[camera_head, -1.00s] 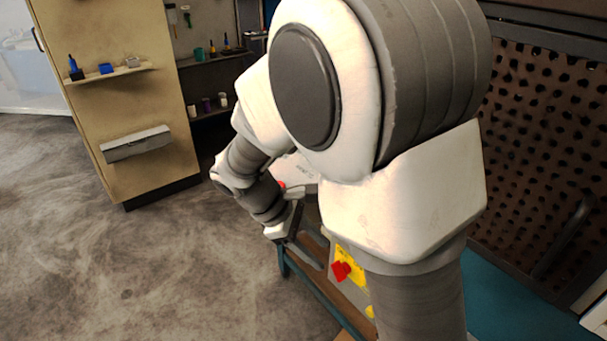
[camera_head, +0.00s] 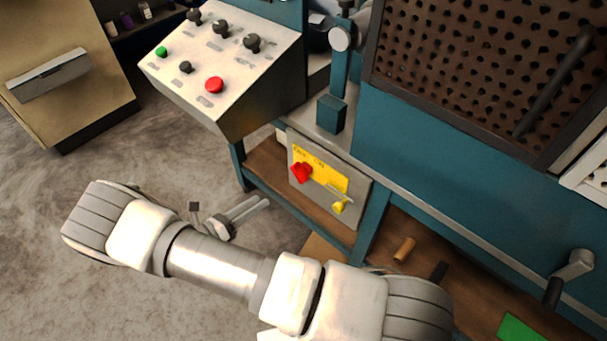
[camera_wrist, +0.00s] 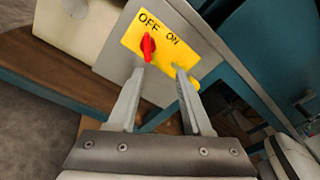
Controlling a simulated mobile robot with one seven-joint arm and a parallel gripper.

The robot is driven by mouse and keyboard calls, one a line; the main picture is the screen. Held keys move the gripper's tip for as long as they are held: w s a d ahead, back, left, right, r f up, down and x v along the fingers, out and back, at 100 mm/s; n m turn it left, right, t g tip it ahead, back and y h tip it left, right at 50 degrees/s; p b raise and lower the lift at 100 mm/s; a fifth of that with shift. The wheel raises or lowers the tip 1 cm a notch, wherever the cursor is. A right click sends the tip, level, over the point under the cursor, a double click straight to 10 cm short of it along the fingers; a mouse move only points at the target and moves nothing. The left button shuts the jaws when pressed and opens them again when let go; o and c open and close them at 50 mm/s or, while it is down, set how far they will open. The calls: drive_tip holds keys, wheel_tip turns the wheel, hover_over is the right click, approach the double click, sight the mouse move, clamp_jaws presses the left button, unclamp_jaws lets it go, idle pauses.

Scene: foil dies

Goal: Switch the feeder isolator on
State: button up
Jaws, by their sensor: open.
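The feeder isolator is a grey box (camera_head: 358,187) low on the machine, with a yellow plate (camera_head: 329,177) marked OFF and ON. Its red knob (camera_head: 300,172) also shows in the wrist view (camera_wrist: 148,47), where it stands nearly upright and points toward OFF. A small yellow part (camera_head: 340,206) sits at the plate's lower right, partly hidden by a finger in the wrist view. My gripper (camera_head: 266,203) is open and empty, left of the box. In the wrist view its fingertips (camera_wrist: 160,74) lie just below the knob, the left one nearest; no contact is visible.
A sloped control panel (camera_head: 255,75) with several knobs and a red button (camera_head: 214,85) overhangs at upper left. A teal frame leg (camera_head: 371,232) stands right of the box. A crank handle (camera_head: 568,275) juts out at right. Open floor lies at left.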

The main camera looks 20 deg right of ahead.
sight(295, 176)
drive_tip(key=w+d+f+b, duration=0.1)
drive_tip(key=w+d, duration=0.2)
drive_tip(key=d, duration=0.1)
drive_tip(key=w+d+f+n+t+b, duration=0.1)
drive_tip(key=w+d, duration=0.2)
drive_tip(key=d, duration=0.2)
drive_tip(key=w+d+f+n+b, duration=0.1)
drive_tip(key=w+d, duration=0.2)
drive_tip(key=d, duration=0.2)
drive_tip(key=shift+w+d+f+t, duration=0.15)
drive_tip(key=shift+w+f+t, duration=0.15)
drive_tip(key=shift+w+t, duration=0.1)
drive_tip(key=shift+c, duration=0.2)
clamp_jaws()
